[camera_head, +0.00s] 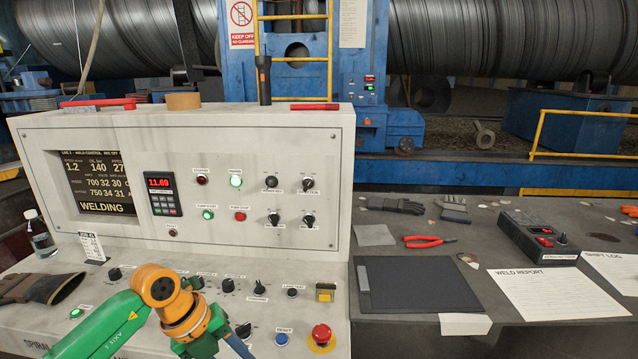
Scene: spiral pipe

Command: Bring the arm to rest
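One of my arms, with green and orange links, comes in from the bottom left. It bends at an orange joint low in the head view, in front of the sloped lower panel of the control console (135,255), and its far end runs out of the bottom edge. Neither gripper shows in the head view, so I cannot see whether either is open or holds anything. My other arm is out of view. My visible arm hides part of the console's knobs and labels.
A red emergency button (321,334) and a blue button (281,339) sit right of my arm. A work glove (40,288) and a bottle (38,235) are at the left. The grey table (400,262) at right holds a clipboard (420,286), red pliers (430,241) and papers.

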